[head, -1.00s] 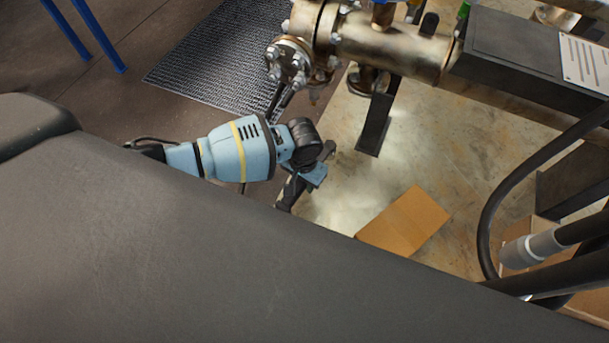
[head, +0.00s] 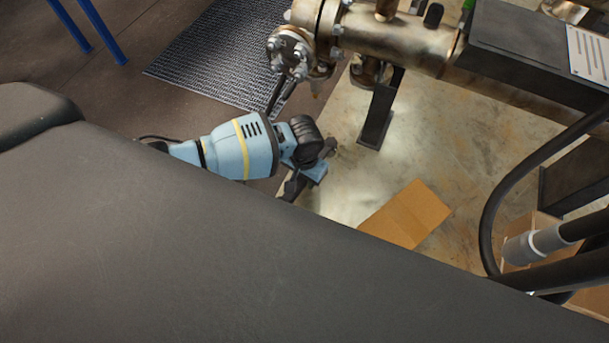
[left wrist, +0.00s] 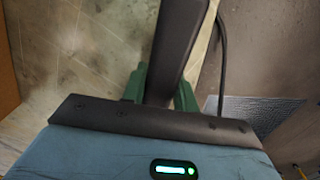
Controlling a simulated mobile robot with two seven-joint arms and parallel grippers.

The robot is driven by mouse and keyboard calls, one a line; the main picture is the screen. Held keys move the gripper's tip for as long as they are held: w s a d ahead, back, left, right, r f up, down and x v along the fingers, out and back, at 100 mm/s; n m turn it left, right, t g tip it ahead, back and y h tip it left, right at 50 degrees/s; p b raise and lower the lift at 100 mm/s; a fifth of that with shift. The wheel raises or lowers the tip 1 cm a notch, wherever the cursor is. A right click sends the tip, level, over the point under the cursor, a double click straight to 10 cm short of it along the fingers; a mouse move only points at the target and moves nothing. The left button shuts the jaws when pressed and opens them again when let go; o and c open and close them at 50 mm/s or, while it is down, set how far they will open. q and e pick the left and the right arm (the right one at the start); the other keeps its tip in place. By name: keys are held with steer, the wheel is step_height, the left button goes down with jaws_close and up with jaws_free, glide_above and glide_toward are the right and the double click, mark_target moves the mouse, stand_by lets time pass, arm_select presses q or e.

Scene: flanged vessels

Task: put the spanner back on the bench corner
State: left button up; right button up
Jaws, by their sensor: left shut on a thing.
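My left gripper (head: 300,181) is at the end of the light blue arm with a yellow band, low in front of the flanged pipe. In the left wrist view its green fingers (left wrist: 160,90) are shut on a long dark grey bar, which I take to be the spanner (left wrist: 177,45). The bar runs up and away from the fingers and out of the picture's top. In the head view the hand and arm hide much of it. I cannot make out a bench corner for certain. My right gripper is not in view.
A brassy flanged pipe (head: 395,38) stands beyond the gripper, with a dark box (head: 520,45) at its right. A cardboard piece (head: 407,213) lies on the pale floor. A black hose (head: 485,215) curves at the right. A ribbed mat (head: 215,60) lies behind the arm.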

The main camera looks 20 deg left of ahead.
arm_select(q)
steer(key=shift+f, duration=0.15)
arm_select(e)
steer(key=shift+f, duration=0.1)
arm_select(q)
steer(key=o, duration=1.6)
steer(key=shift+o, duration=0.2)
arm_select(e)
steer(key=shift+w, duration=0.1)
arm_select(q)
steer(key=shift+r+p, duration=2.4)
steer(key=shift+r, duration=1.1)
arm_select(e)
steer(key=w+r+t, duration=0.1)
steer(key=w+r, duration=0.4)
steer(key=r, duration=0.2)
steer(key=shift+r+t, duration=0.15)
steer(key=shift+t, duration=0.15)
arm_select(q)
steer(key=shift+s+f, duration=0.1)
steer(key=shift+s, duration=0.05)
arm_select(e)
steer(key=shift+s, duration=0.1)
